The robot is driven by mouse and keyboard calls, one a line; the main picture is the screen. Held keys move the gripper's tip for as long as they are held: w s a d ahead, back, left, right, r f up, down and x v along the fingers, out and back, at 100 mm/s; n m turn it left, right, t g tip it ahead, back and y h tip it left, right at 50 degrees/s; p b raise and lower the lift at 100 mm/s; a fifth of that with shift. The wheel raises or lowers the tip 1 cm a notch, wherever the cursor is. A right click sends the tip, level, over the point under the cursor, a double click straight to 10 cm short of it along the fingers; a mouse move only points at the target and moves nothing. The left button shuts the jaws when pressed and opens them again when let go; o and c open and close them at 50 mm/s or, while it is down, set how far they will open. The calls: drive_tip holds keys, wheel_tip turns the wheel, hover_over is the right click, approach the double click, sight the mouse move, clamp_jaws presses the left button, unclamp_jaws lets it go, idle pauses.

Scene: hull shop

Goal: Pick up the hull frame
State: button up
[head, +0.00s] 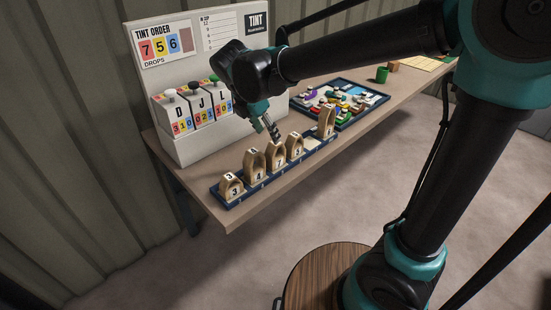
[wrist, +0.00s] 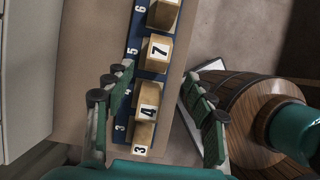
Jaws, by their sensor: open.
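Several wooden arch-shaped hull frames stand upright in a row on a blue numbered rack (head: 240,199). One labelled 3 (head: 232,187) is at the near end, then one labelled 4 (head: 256,166), one labelled 7 (head: 277,157) and another (head: 295,146). A taller one (head: 327,122) stands apart at the far end. My gripper (head: 274,133) is open and empty, above the row near frame 7. In the wrist view its fingers (wrist: 162,92) lie on either side of the row, with frame 4 (wrist: 149,98) and frame 7 (wrist: 157,52) between them in the picture.
A white tint-order stand (head: 190,85) with several lettered dispensers stands behind the row. A blue tray (head: 345,118) of small coloured pieces and a green cup (head: 382,75) lie farther along the bench. The rack has a gap before the tall frame. A wooden barrel (wrist: 245,100) stands off the bench.

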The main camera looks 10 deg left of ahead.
sight(273, 144)
drive_tip(key=x, duration=0.7)
drive_tip(key=shift+w+f, duration=0.1)
drive_tip(key=shift+w, duration=0.05)
drive_tip(key=x, duration=0.4)
drive_tip(key=shift+w+d, duration=0.15)
drive_tip(key=shift+w, duration=0.25)
drive_tip(key=shift+w+d+f, duration=0.15)
drive_tip(key=shift+f, duration=0.25)
drive_tip(key=shift+c, duration=0.5)
clamp_jaws()
